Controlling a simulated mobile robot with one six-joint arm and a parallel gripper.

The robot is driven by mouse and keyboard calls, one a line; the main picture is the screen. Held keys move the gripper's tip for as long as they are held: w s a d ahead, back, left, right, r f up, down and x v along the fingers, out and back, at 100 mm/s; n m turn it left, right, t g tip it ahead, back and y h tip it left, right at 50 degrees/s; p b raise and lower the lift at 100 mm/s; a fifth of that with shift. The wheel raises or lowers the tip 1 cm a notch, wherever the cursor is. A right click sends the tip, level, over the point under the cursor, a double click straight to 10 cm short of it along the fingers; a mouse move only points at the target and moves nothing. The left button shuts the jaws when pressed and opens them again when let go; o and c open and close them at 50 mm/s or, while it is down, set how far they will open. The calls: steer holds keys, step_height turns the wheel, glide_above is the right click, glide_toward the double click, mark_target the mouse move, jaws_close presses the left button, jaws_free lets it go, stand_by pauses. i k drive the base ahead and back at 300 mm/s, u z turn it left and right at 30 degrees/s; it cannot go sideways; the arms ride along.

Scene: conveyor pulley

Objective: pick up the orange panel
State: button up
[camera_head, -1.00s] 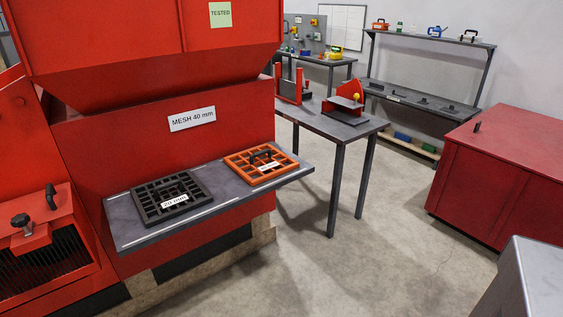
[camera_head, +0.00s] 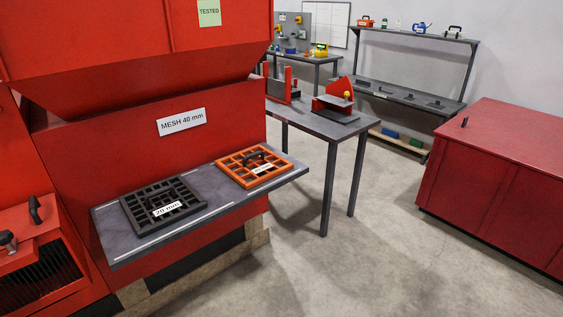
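The orange panel (camera_head: 232,161) is a square grid frame with a dark handle across its middle and a white label too small to read. It lies flat on the right part of a grey shelf (camera_head: 215,210) fixed to the front of a red machine. A dark grey grid panel (camera_head: 135,205), labelled 20 mm, lies to its left on the same shelf, with a gap between them. My gripper is not in view.
The red machine (camera_head: 100,140) rises behind the shelf, with an overhanging hopper (camera_head: 140,50) above. A grey table (camera_head: 318,122) with red fixtures stands behind right. A red cabinet (camera_head: 500,180) is at the right. The floor (camera_head: 350,270) between is clear.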

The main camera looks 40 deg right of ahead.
mark_target(259, 154)
steer(key=u, duration=0.8)
steer(key=k, duration=0.1)
steer(key=z, duration=2.25)
steer(key=k, duration=0.8)
steer(key=u, duration=0.4)
steer(key=i, duration=0.65)
